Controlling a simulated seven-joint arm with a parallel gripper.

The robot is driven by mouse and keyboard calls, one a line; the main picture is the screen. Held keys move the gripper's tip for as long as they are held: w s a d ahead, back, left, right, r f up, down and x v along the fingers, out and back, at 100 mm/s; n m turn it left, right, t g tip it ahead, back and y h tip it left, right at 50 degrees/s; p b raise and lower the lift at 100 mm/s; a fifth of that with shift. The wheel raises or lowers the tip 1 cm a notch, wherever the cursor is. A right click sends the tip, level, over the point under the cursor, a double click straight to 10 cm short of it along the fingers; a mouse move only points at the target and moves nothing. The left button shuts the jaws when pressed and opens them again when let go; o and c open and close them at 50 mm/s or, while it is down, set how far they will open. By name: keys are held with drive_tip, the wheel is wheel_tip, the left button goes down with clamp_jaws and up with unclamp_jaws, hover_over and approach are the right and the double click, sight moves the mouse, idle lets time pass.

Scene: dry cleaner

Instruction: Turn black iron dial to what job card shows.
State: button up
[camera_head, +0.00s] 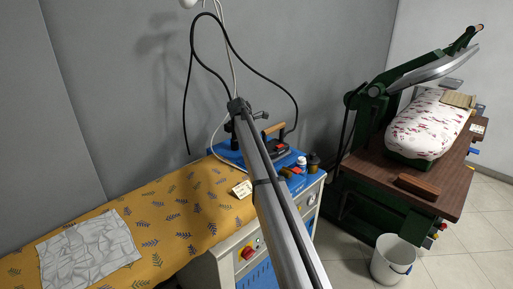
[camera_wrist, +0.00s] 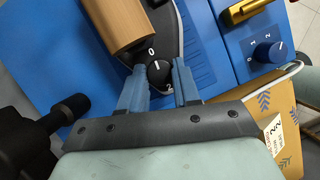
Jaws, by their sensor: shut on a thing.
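The black iron dial (camera_wrist: 158,70) sits on the iron beside its wooden handle (camera_wrist: 105,32). A 0 is printed above the dial and a 2 below it in the wrist view. A pale line shows on its face, but its exact direction is hard to read. My gripper (camera_wrist: 160,75) has its blue fingers on either side of the dial and is shut on it. The job card (camera_wrist: 283,132) lies at the right, tilted; its print is too small to read surely. In the head view the card (camera_head: 242,189) lies on the patterned cloth, and my arm hides the gripper.
A second, blue dial (camera_wrist: 265,55) marked 0, 1, 2 is on the right. A press with a floral pad (camera_head: 425,125) stands farther right.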

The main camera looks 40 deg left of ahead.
drive_tip(key=m, duration=0.2)
drive_tip(key=m+g+h, duration=0.1)
drive_tip(key=m, duration=0.1)
drive_tip(key=shift+w+a+m+h, duration=0.1)
drive_tip(key=shift+m+h, duration=0.2)
idle(0.3)
drive_tip(key=o, duration=1.1)
drive_tip(key=shift+c, duration=0.2)
drive_tip(key=v, duration=1.4)
drive_tip(key=shift+w, duration=0.15)
